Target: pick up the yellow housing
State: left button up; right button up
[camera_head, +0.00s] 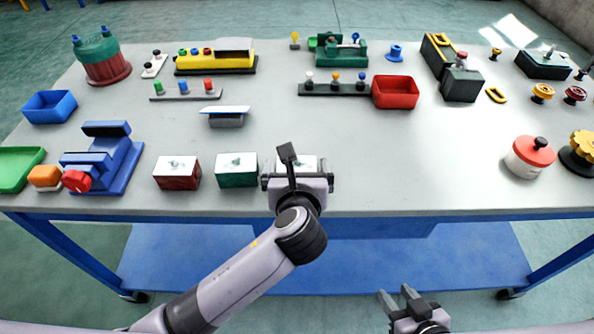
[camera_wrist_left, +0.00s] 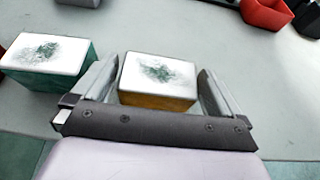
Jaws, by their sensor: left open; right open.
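The yellow housing (camera_wrist_left: 157,82) is a small block with a white, grey-smudged top and a yellow-orange side. My left gripper (camera_wrist_left: 160,88) is open, with one finger on each side of the housing. Gaps seem to show beside it, and I cannot tell if either finger touches. In the head view the housing's white top (camera_head: 310,162) shows at the table's front edge, mostly hidden by my left gripper (camera_head: 298,178). My right gripper (camera_head: 398,300) is open and empty, in front of the table and away from the housing.
A green housing (camera_head: 237,170) stands just left of my left gripper, with a red housing (camera_head: 177,173) beyond it. A blue fixture (camera_head: 105,160) is further left. A red bin (camera_head: 395,92) stands behind. The table (camera_head: 420,165) is clear to the right of the gripper.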

pick_arm(q)
jog(key=shift+w+f, duration=0.2)
jog(key=shift+w, duration=0.35)
jog(key=c, duration=0.8)
jog(key=shift+r, duration=0.1)
jog(key=shift+c, duration=1.2)
